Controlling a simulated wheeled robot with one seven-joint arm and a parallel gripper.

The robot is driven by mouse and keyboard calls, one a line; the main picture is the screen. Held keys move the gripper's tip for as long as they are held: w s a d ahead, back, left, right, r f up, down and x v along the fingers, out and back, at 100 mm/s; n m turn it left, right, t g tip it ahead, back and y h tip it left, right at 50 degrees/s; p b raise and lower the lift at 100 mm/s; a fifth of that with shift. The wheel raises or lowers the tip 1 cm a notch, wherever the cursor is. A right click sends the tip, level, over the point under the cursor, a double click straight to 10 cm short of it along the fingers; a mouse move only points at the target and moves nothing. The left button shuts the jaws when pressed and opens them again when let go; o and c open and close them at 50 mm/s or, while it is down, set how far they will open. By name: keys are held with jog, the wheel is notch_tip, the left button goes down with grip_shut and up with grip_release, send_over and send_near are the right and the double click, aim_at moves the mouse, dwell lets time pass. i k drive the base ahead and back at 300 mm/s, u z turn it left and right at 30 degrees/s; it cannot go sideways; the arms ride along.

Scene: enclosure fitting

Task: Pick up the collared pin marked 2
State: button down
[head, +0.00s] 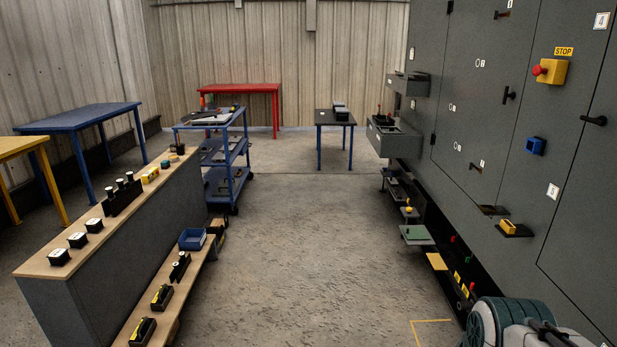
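I cannot pick out a collared pin marked 2 for sure, because no number on the small parts is readable from here. A dark rack (124,199) on the wooden-topped bench at the left holds several upright dark pieces with pale tops, which may be pins. Small coloured pegs also stand along the foot of the grey cabinet wall at the right, such as a red one (472,286). My gripper is not in view; only a teal and grey part of my own arm shows at the bottom right.
The wooden-topped bench (110,232) has a lower shelf with black blocks and a blue bin (192,239). A blue trolley (233,163) stands behind it. Drawers (394,137) and ledges jut from the cabinet wall (470,110). The concrete floor between is clear.

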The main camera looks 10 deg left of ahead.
aim_at(130, 180)
jog(key=u, duration=0.5)
jog(key=i, duration=1.5)
jog(key=u, duration=0.85)
jog(key=i, duration=1.75)
jog(key=u, duration=0.65)
jog(key=i, duration=0.8)
jog(key=u, duration=0.35)
